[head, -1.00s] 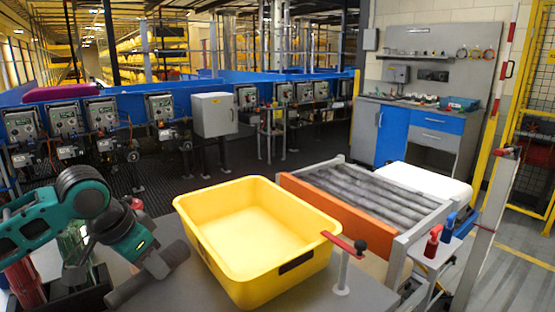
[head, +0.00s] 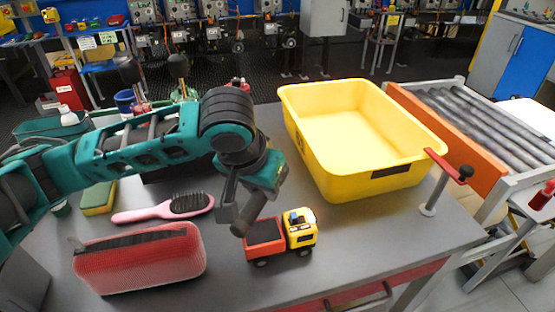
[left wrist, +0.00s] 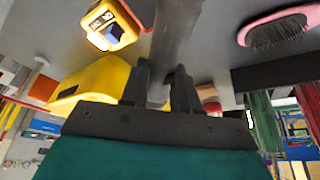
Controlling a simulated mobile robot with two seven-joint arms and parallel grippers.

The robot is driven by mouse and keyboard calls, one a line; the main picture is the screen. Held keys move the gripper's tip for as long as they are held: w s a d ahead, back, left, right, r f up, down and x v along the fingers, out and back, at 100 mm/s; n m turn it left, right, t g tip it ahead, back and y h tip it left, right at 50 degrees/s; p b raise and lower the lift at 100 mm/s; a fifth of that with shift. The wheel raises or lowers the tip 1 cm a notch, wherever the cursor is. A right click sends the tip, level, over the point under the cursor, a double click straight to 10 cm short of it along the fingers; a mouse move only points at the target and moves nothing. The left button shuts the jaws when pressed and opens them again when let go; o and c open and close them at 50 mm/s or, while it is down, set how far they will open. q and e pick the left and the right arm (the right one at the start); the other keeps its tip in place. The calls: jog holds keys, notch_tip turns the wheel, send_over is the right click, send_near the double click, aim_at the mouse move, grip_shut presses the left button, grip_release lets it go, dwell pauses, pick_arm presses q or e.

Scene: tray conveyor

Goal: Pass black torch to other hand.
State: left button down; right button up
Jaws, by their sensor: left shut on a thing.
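The black torch (head: 249,214) is a dark grey cylinder in my left gripper (head: 240,200), tilted above the table beside the toy truck. My left gripper is shut on it. In the left wrist view the two dark fingers (left wrist: 161,88) close around the torch (left wrist: 176,38), which runs up to the top edge of the picture. Part of the torch is hidden by the gripper in the head view. My right gripper is not in view.
A yellow bin (head: 376,180) stands right of the gripper. A toy truck (head: 300,238), red case (head: 140,262), pink hairbrush (head: 140,215) and sponge (head: 98,198) lie on the grey table (head: 350,250). A red-handled post (head: 436,190) stands at the right edge.

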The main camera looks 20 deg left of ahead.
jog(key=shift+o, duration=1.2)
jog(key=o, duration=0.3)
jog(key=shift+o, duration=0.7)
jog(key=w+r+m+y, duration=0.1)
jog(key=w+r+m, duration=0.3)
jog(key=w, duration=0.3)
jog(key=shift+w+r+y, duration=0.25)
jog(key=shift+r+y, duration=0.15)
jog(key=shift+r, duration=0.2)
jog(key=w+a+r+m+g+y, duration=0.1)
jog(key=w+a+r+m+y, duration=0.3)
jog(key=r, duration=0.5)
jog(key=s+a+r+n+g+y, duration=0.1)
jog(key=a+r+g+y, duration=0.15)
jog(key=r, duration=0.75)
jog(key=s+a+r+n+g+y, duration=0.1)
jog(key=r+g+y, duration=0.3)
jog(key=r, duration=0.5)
pick_arm(q)
jog(key=s+d+r+m+g+h, duration=0.1)
jog(key=d+r+m+h, duration=0.1)
jog(key=d+r+m, duration=0.5)
jog(key=d+r, duration=0.1)
jog(key=d, duration=0.4)
jog(key=shift+s+r+m+h, duration=0.4)
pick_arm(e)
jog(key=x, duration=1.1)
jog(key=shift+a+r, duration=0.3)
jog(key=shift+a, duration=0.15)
